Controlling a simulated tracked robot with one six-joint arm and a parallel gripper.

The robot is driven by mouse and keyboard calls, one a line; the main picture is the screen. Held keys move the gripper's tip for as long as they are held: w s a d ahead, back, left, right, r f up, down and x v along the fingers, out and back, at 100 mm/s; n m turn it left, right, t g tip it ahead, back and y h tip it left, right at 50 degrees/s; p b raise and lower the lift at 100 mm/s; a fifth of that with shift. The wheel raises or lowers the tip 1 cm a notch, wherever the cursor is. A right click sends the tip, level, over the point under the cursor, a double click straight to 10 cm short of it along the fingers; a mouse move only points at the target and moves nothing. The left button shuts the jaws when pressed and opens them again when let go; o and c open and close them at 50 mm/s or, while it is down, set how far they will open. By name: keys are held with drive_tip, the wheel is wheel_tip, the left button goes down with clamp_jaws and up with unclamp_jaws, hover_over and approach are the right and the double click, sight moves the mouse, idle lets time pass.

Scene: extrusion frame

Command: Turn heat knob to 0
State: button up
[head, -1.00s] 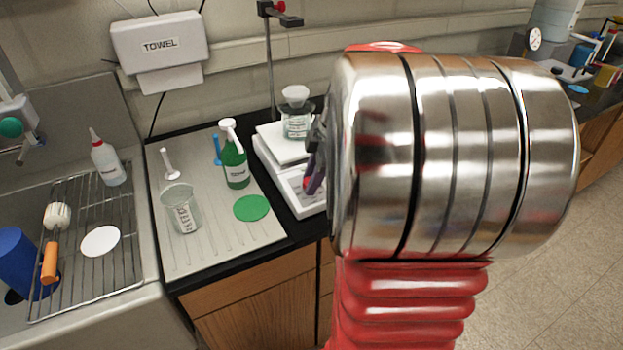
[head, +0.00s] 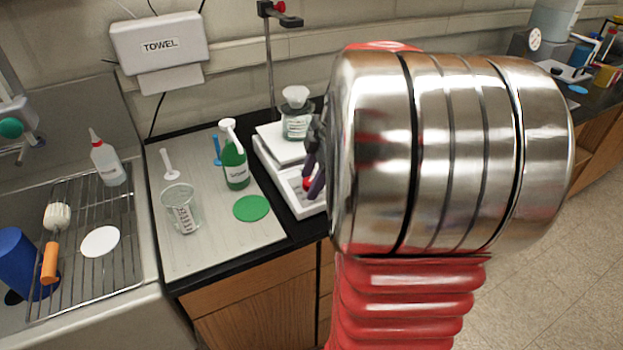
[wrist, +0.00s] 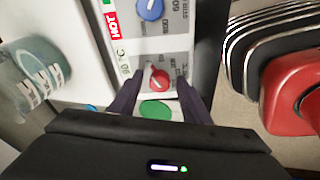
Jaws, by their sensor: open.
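The white hot plate (head: 263,157) stands on the counter in the head view, partly hidden by my arm. In the wrist view its front panel (wrist: 118,48) shows a red knob (wrist: 158,80) beside a °C mark, with a blue knob (wrist: 150,9) farther up. The red knob has a pale pointer line; the exact scale value is too small to read. My gripper (wrist: 161,86) is open, its two dark purple fingers on either side of the red knob. Contact with the knob cannot be told. The red knob also shows between the fingers in the head view (head: 307,184).
A glass vessel (head: 297,124) sits on the hot plate's top. A green bottle (head: 236,168), a beaker (head: 181,208) and a green disc (head: 251,208) are on the mat to the left. A stand rod (head: 270,75) rises behind.

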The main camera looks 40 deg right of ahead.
drive_tip(key=v, duration=1.3)
drive_tip(key=shift+s+r, duration=0.15)
drive_tip(key=shift+r, duration=0.2)
drive_tip(key=shift+m, duration=0.3)
drive_tip(key=s+a+f+m+h, duration=0.2)
drive_tip(key=a+f+m, duration=0.4)
drive_tip(key=m, duration=0.7)
drive_tip(key=s+a+f+t, duration=0.1)
drive_tip(key=s+a, duration=0.1)
drive_tip(key=a, duration=0.9)
drive_tip(key=s+a+f+n+t, duration=0.1)
drive_tip(key=s+a, duration=0.1)
drive_tip(key=a, duration=1)
drive_tip(key=shift+y, duration=0.4)
